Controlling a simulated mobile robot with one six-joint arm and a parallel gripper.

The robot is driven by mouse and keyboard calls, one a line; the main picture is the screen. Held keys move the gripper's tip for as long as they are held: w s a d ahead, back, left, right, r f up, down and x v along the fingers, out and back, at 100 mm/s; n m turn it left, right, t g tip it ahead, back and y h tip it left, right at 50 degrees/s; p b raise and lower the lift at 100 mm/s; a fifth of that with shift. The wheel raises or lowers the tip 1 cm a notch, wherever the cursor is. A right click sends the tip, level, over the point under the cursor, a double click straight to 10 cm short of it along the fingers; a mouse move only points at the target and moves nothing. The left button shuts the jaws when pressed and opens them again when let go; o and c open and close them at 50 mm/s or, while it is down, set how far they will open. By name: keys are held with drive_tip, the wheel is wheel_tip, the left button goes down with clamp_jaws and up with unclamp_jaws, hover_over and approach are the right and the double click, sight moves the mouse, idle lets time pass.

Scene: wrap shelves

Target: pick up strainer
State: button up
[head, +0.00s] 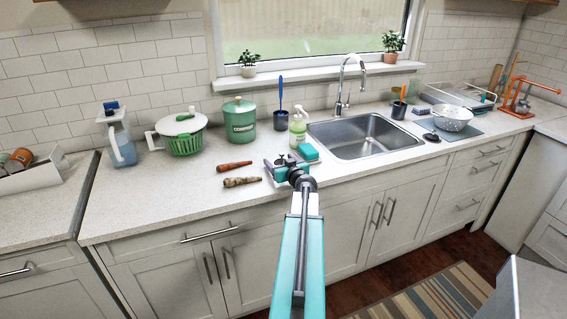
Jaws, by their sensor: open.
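A white bowl-shaped strainer (452,118) with dark holes stands on the counter to the right of the sink, on a grey-blue mat (467,133). My gripper (284,160) is over the front of the counter, left of the sink and well apart from the strainer. It looks open, and I see nothing held between its fingers.
The sink (365,137) with its tall faucet (346,85) lies between my gripper and the strainer. A dark cup (399,110), a small black item (431,137) and an orange stand (516,98) are near the strainer. A soap bottle (298,126) is behind my gripper.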

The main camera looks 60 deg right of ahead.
drive_tip(key=shift+w+d+f, duration=0.15)
drive_tip(key=shift+w+d, duration=0.2)
drive_tip(key=shift+w, duration=0.1)
idle(0.3)
drive_tip(key=c, duration=1.1)
drive_tip(key=shift+r+b, duration=0.55)
drive_tip(key=shift+r, duration=1.25)
drive_tip(key=s+b, duration=0.1)
drive_tip(key=s, duration=0.4)
drive_tip(key=s+r+b, duration=0.1)
drive_tip(key=s+b, duration=0.1)
drive_tip(key=s, duration=0.3)
drive_tip(key=s+b, duration=0.2)
drive_tip(key=s, duration=0.3)
drive_tip(key=shift+s+d+r, duration=0.2)
drive_tip(key=shift+s+d, duration=0.05)
drive_tip(key=shift+s, duration=0.25)
